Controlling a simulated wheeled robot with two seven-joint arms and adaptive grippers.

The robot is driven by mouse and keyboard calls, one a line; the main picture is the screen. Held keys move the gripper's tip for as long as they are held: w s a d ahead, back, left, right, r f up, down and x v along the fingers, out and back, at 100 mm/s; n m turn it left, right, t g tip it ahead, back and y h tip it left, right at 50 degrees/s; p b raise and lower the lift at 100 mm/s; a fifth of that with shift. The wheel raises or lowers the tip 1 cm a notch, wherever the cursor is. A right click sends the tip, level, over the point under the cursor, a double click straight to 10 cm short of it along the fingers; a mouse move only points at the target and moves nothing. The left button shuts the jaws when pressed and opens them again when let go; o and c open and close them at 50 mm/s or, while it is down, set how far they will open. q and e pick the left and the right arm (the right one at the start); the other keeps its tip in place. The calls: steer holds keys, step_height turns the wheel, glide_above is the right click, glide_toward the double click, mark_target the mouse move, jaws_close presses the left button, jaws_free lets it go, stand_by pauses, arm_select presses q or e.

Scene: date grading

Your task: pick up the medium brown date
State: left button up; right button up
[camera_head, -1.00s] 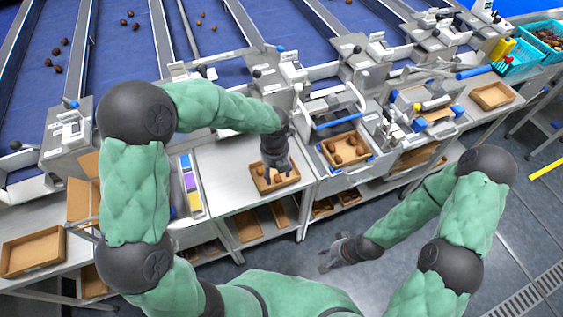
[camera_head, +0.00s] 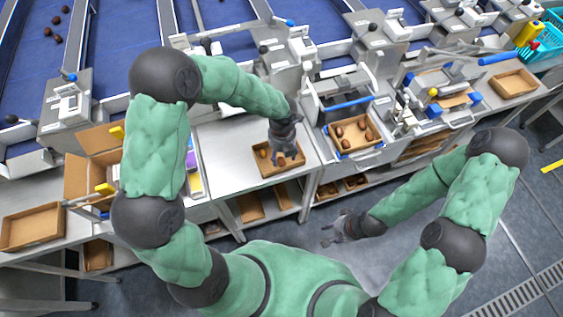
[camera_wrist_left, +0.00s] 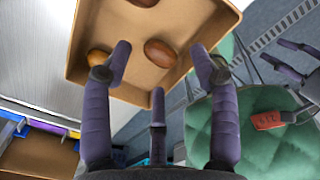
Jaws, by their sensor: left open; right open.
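A small cardboard box (camera_head: 267,174) stands on the metal table and holds a few dates. My left gripper (camera_head: 287,160) is open and empty, pointing down over this box. In the left wrist view a medium brown date (camera_wrist_left: 160,53) lies on the floor of the box (camera_wrist_left: 185,18), in the gap between the spread fingers (camera_wrist_left: 160,75). A second brown date (camera_wrist_left: 98,57) lies near the left wall, partly behind a finger. A third date (camera_wrist_left: 144,2) is cut off at the top edge. My right gripper (camera_head: 334,233) is open and empty, low over the floor.
A second box (camera_head: 354,146) with several dates sits in a metal station to the right. An empty box (camera_head: 32,228) is at the far left, another empty box (camera_head: 513,83) at the right. Bare table (camera_head: 222,140) lies left of the date box.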

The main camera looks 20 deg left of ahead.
mark_target(282, 159)
arm_select(q)
step_height(282, 159, down, 4)
steer(key=shift+r+b, duration=0.25)
steer(key=shift+b, duration=0.2)
steer(key=shift+s, duration=0.1)
steer(key=c, duration=0.8)
steer(key=shift+r, duration=0.15)
